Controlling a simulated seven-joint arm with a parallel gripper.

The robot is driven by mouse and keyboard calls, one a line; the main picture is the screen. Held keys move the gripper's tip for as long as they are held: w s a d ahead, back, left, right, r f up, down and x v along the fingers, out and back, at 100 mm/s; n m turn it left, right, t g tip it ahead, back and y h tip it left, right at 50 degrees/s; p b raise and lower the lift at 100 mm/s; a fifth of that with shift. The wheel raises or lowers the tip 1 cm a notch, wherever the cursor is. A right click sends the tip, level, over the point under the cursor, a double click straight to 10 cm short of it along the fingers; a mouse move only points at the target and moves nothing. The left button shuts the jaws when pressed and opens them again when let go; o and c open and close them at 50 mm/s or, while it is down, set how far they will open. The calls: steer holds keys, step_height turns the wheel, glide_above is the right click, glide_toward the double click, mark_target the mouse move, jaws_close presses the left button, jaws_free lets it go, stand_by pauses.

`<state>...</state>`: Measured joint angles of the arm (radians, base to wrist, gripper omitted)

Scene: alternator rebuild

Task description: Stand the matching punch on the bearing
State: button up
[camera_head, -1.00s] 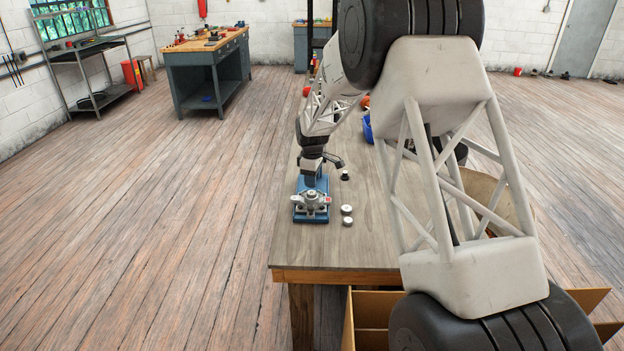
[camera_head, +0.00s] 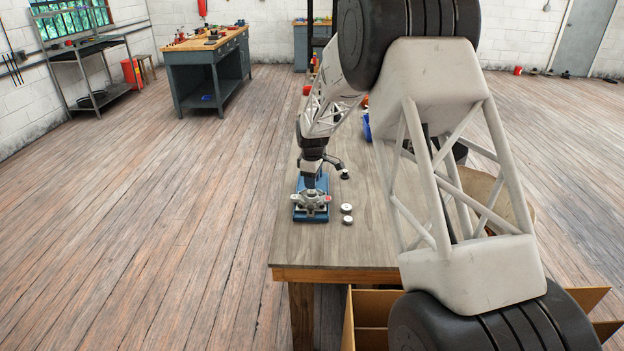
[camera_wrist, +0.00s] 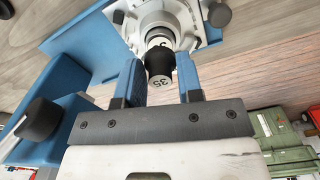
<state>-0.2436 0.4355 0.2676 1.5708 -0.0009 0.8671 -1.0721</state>
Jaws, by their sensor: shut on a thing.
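My gripper (camera_wrist: 160,82) has blue fingers on either side of a short black punch marked 35 (camera_wrist: 159,62) and is shut on it. The alternator housing (camera_wrist: 172,16) is a light metal casting; it sits in the blue fixture (camera_head: 312,217) near the table's left edge. In the wrist view the punch's far end lines up with a round metal part in the housing's middle, seemingly the bearing (camera_wrist: 158,37). The punch hides much of it, and I cannot tell whether they touch. In the head view my gripper (camera_head: 311,188) is directly over the housing.
Two pale round punches (camera_head: 346,208) (camera_head: 347,220) stand right of the fixture. A dark-topped piece (camera_head: 345,174) is behind them. A blue bin (camera_head: 367,127) is farther back. The table's front (camera_head: 330,250) is clear.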

steer(key=shift+f, duration=0.95)
stand_by(1.2)
steer(key=o, duration=1)
steer(key=shift+o, duration=0.2)
steer(key=shift+r, duration=3.95)
